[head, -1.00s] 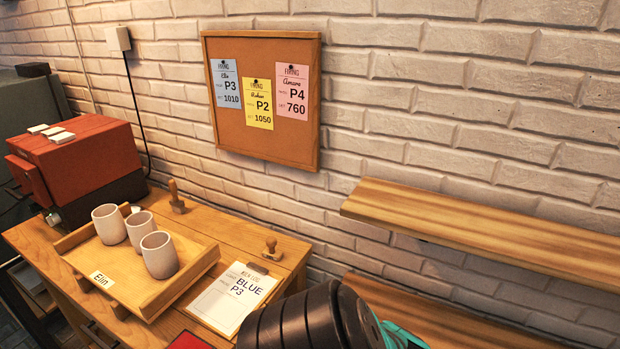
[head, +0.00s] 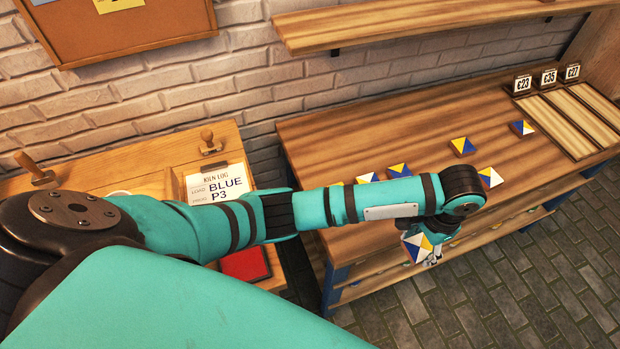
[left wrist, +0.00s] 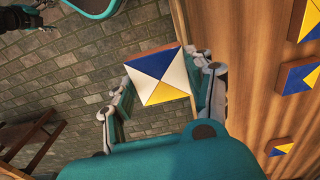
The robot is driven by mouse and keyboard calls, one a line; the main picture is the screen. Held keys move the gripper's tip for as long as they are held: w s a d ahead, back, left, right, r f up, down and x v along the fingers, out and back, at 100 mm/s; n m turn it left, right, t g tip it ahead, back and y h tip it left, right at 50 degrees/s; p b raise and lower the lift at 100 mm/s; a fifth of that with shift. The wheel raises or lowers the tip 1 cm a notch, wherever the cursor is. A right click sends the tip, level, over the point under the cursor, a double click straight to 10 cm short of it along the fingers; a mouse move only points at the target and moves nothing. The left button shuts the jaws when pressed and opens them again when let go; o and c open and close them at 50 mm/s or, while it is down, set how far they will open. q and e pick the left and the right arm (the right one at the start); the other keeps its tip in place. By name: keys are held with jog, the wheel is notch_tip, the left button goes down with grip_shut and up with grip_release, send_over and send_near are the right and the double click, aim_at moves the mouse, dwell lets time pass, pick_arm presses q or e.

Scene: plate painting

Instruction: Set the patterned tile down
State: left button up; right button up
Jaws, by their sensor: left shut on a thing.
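My left gripper (head: 432,256) is shut on a patterned tile (head: 418,246) with blue, yellow and white triangles. It holds the tile out beyond the front edge of the wooden table (head: 330,135), over the floor side. In the left wrist view the tile (left wrist: 160,75) sits between the two fingers (left wrist: 162,90), with the table along the right. Several similar tiles lie on the table, one of them near the middle (head: 462,145), one near the front edge (head: 490,177) and one farther right (head: 522,127). My left forearm hides part of the tabletop.
Slatted wooden lanes (head: 570,120) with price signs (head: 548,77) stand at the table's right end. A shelf (head: 400,25) hangs on the brick wall above. A smaller bench with a kiln log sheet (head: 218,188) and a red pad (head: 245,264) is at left.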

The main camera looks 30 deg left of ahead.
pick_arm(q)
jog(key=shift+s+a, duration=0.15)
jog(key=shift+a, duration=0.05)
jog(key=a+p, duration=0.1)
jog(key=a, duration=0.4)
jog(key=a+p, duration=0.1)
jog(key=a, duration=0.1)
jog(key=shift+w+a+f+p, duration=0.2)
jog(key=shift+f+p, duration=0.1)
jog(key=shift+p, duration=0.05)
jog(key=p, duration=0.2)
send_over(351, 228)
jog(key=d, duration=0.2)
jog(key=shift+a+f, duration=0.25)
jog(key=shift+f, duration=0.15)
jog(key=shift+a, duration=0.15)
jog(key=f, duration=0.1)
jog(key=a+f, duration=0.1)
jog(key=f, duration=0.1)
jog(key=shift+a+f+p, duration=0.15)
jog(key=shift+a+p, duration=0.05)
jog(key=shift+p, duration=0.2)
jog(key=shift+f, duration=0.25)
jog(key=shift+d, duration=0.1)
pick_arm(e)
jog(key=r, duration=0.5)
jog(key=shift+w+a+r, duration=0.2)
jog(key=shift+w, duration=0.05)
jog(key=shift+d, duration=0.1)
